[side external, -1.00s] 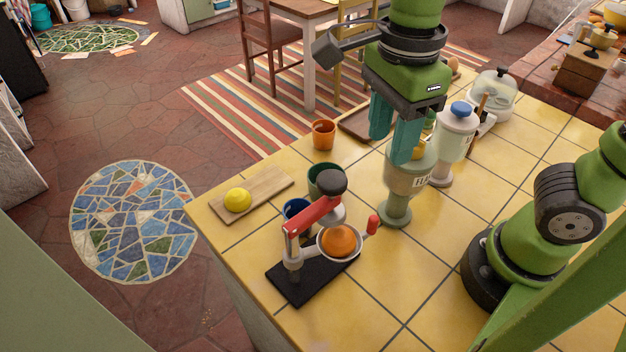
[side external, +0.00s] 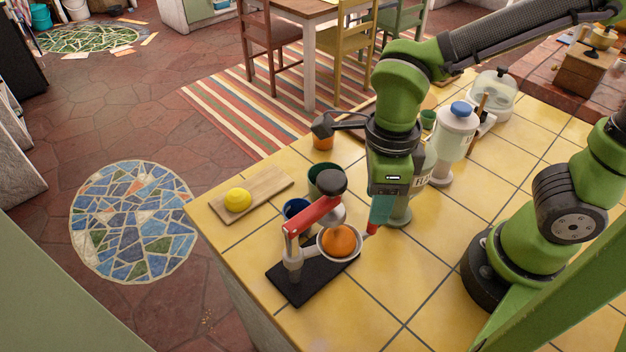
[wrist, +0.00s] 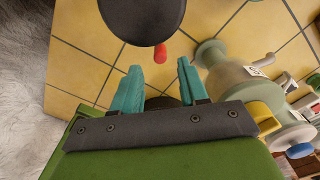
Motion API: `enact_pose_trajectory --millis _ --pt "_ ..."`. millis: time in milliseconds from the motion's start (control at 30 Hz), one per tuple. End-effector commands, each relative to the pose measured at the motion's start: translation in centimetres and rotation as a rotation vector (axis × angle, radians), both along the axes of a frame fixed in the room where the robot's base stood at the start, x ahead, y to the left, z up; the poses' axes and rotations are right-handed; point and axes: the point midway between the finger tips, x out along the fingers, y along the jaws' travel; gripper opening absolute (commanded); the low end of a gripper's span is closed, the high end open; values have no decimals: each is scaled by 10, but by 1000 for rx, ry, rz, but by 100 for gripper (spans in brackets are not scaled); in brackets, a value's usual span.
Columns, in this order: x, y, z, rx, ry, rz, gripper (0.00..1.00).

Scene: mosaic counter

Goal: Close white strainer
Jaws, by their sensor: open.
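The juicer stands at the counter's near left on a black base (side external: 312,281). Its white strainer (side external: 325,255) sticks out to the side, holding an orange (side external: 339,240). The red lever (side external: 312,215) with its black knob (side external: 331,182) is above and behind it. My gripper (side external: 379,215) is open and pointing down, at the tip of the strainer's red handle (side external: 371,231). In the wrist view the red handle (wrist: 160,53) lies just beyond my open fingertips (wrist: 158,74), between their lines. A large dark round part, apparently the knob (wrist: 143,14), hides the strainer there. Contact cannot be told.
A pale green grinder-like appliance (side external: 398,205) stands close behind my gripper, with a white blue-topped one (side external: 455,135) farther back. A green cup (side external: 325,178), a blue cup (side external: 296,208) and a board (side external: 265,187) with a lemon (side external: 238,200) are beyond the juicer. The front tiles are clear.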

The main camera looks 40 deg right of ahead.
Motion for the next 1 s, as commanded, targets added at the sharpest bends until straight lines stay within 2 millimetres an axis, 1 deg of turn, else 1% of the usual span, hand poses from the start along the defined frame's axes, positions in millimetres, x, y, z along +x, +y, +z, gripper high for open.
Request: enact_pose_trajectory --millis 33,100,200,300,433,667,767,933,967,1000 --pt "-1 0 -11 -4 5 1 43" --pt "-1 0 -23 -3 4 1 43" --pt "0 0 -36 -3 3 1 43" --pt "0 0 -44 -1 1 0 43" --pt "0 0 -48 0 0 -1 43" --pt "0 0 -49 1 -1 0 43" --pt "0 0 -48 1 -1 0 29" --pt "0 0 -48 0 -1 0 3" --pt "0 0 -48 0 -1 1 0" --pt "0 0 -48 0 -1 1 0"
